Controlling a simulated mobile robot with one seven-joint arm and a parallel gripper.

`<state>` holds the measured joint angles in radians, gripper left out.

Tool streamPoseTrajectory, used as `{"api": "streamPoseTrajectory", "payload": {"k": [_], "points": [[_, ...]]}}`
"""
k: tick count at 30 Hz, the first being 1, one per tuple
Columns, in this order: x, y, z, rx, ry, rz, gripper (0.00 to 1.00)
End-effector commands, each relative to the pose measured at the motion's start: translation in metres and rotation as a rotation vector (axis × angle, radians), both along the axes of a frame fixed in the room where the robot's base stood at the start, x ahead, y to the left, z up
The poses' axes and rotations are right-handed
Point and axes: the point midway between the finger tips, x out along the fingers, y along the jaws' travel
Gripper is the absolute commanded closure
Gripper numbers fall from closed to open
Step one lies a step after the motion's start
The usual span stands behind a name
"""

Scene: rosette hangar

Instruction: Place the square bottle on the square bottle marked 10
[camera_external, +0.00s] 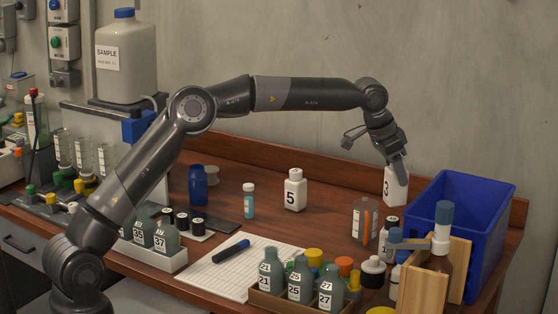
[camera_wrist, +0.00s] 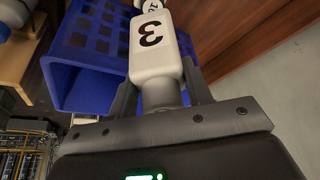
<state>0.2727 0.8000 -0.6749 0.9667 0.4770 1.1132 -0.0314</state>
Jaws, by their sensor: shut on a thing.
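My gripper (camera_external: 398,163) is shut on a white square bottle marked 3 (camera_external: 396,187), held in the air left of the blue crate. In the wrist view my gripper (camera_wrist: 160,92) grips this bottle (camera_wrist: 156,50) near its neck. Below it in the outside view stands a white bottle (camera_external: 386,243) with a dark number, partly hidden; I cannot read it fully. In the wrist view a small part of a white numbered bottle (camera_wrist: 151,4) shows beyond the held one, possibly marked 10. The two bottles look apart in the outside view.
The blue crate (camera_external: 478,197) stands close on the right. A tray of numbered green bottles (camera_external: 262,302) is in front. The paper (camera_external: 215,275) leaves some free room.

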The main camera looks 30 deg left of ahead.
Motion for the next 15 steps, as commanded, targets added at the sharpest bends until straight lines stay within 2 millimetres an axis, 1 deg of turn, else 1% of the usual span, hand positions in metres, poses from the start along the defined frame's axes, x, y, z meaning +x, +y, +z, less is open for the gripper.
{"api": "streamPoseTrajectory", "payload": {"k": [2,5,10,12,15], "points": [[0.002,0.001,-0.002,0.000,-0.001,-0.001,0.83],[0.002,0.001,-0.012,0.000,0.000,0.000,0.83],[0.002,0.002,-0.037,0.002,0.001,-0.001,0.83],[0.002,0.001,-0.041,-0.001,-0.001,0.000,0.83],[0.002,0.001,-0.041,-0.002,-0.002,0.000,0.83]]}}
